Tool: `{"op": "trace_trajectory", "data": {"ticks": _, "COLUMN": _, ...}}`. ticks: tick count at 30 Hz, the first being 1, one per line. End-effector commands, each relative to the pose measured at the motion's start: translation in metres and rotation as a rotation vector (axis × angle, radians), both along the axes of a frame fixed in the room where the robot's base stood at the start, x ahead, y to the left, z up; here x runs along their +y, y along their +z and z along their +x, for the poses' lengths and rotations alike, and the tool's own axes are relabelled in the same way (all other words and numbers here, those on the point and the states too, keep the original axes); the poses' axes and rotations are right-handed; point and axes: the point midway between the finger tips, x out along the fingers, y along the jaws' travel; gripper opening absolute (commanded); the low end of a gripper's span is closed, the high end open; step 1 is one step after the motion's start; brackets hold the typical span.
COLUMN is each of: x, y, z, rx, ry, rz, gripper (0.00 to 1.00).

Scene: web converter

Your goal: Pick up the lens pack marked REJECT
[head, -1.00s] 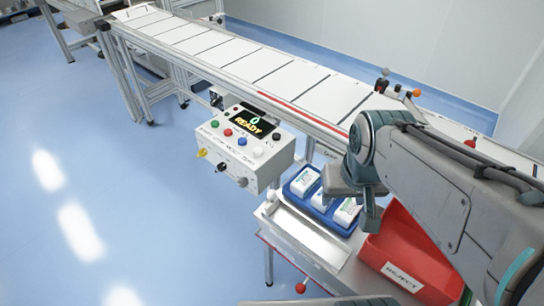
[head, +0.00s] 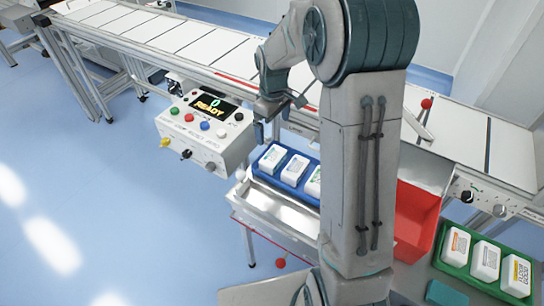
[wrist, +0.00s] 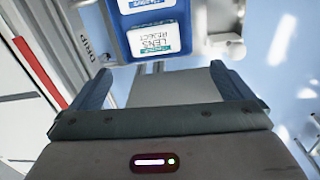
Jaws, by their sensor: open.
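In the wrist view, a white lens pack (wrist: 157,38) with lettering that appears to read LENS and REJECT lies in a blue tray (wrist: 187,48). Another pack (wrist: 138,4) is partly cut off beside it. In the head view, the blue tray (head: 258,178) holds white packs in a row, the rightmost (head: 314,182) partly behind my arm; their print is too small to read there. My gripper (wrist: 168,85) is open and empty, its fingers apart from the pack. In the head view it hangs near the tray's far left side, partly hidden by my arm.
A control box (head: 205,132) showing READY stands left of the blue tray. A red bin (head: 415,215) is to the right, behind my arm. A green tray (head: 450,264) with white packs is at lower right. The conveyor (head: 170,40) runs behind.

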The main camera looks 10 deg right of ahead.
Motion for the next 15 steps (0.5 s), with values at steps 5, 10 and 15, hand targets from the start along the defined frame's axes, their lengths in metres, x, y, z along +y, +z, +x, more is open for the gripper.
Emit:
{"op": "trace_trajectory", "data": {"ticks": 5, "x": 0.0, "y": -0.023, "z": 0.018, "rx": 0.021, "ry": 0.061, "rz": 0.009, "gripper": 1.0}}
{"op": "trace_trajectory", "data": {"ticks": 10, "x": 0.001, "y": -0.04, "z": 0.022, "rx": 0.028, "ry": 0.078, "rz": 0.011, "gripper": 1.0}}
{"op": "trace_trajectory", "data": {"ticks": 15, "x": 0.001, "y": -0.073, "z": 0.021, "rx": 0.028, "ry": 0.076, "rz": 0.01, "gripper": 1.0}}
